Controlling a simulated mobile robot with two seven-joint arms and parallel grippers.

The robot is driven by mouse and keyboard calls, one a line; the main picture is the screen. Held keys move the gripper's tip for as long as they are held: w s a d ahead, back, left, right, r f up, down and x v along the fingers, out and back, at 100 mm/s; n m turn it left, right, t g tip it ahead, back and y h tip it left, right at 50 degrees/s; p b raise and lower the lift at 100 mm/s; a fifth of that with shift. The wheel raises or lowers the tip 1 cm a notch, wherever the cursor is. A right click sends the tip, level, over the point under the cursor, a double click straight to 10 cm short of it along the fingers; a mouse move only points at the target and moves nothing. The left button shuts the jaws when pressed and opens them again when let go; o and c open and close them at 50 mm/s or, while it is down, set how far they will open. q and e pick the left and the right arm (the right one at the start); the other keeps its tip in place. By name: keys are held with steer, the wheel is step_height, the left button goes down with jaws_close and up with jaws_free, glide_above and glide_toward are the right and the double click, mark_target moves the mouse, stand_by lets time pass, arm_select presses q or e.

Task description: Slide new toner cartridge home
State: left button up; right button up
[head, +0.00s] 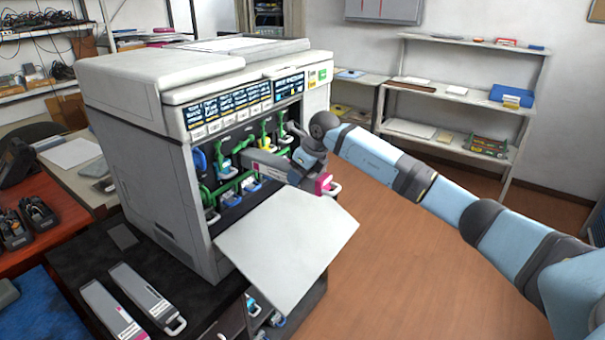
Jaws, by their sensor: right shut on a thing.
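The printer (155,160) stands on a dark stand with its front flap (288,235) folded down. Its open bay shows green, blue and yellow levers and parts. A grey toner cartridge (262,166) with a magenta end (323,184) and a light handle lies across the bay opening, its far end at the bay and its magenta end sticking out. My right gripper (303,172) is shut on this cartridge near its magenta end. The fingers and wrist hide part of the cartridge, and I cannot tell how deep its far end sits. My left gripper is not in view.
Two loose cartridges (146,295) (112,312) lie on the dark surface (200,300) at the front left. A red-brown desk (60,210) with a phone is at the left. White shelves (460,95) stand at the back right. The wooden floor (420,270) at right is clear.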

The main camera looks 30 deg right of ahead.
mark_target(285, 163)
steer(key=shift+w+r, duration=0.1)
steer(key=shift+w, duration=0.05)
steer(key=shift+w+a, duration=0.25)
steer(key=shift+w, duration=0.25)
steer(key=shift+w+a, duration=0.2)
steer(key=shift+w, duration=0.25)
steer(key=shift+w, duration=0.1)
steer(key=shift+w+a+b, duration=0.2)
steer(key=shift+w+a, duration=0.15)
steer(key=shift+w, duration=0.45)
steer(key=shift+w+a+b, duration=0.15)
steer(key=shift+w+a, duration=0.2)
steer(key=shift+w, duration=0.45)
